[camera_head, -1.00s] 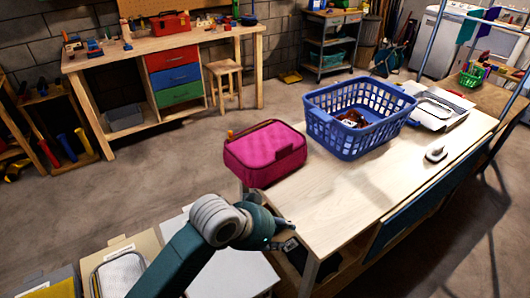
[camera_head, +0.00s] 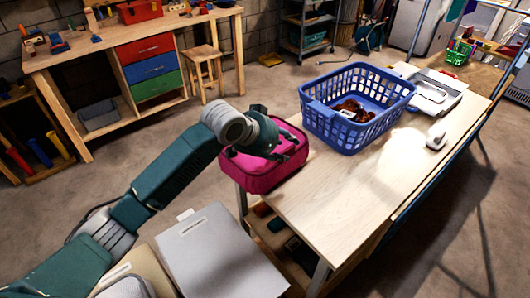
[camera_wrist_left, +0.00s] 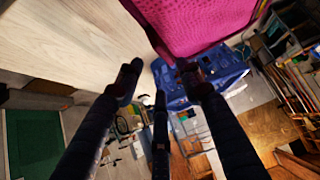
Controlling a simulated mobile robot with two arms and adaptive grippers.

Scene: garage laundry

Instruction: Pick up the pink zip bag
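The pink zip bag (camera_head: 272,175) is a padded, box-shaped bag at the left end of the light wooden table (camera_head: 335,205). My left gripper (camera_head: 265,148) is over the top of the bag in the head view and hides part of it. In the left wrist view the bag (camera_wrist_left: 195,22) fills the top, just beyond the spread fingers of my left gripper (camera_wrist_left: 158,75). The fingers are apart with nothing between them. I cannot tell whether a finger touches the bag. My right gripper is not in view.
A blue laundry basket (camera_head: 325,122) with reddish-brown contents stands on the table right of the bag. A white object (camera_head: 436,136) and a grey-white flat item (camera_head: 435,92) lie farther right. Pale lidded boxes (camera_head: 215,250) stand below my arm. The table's near part is bare.

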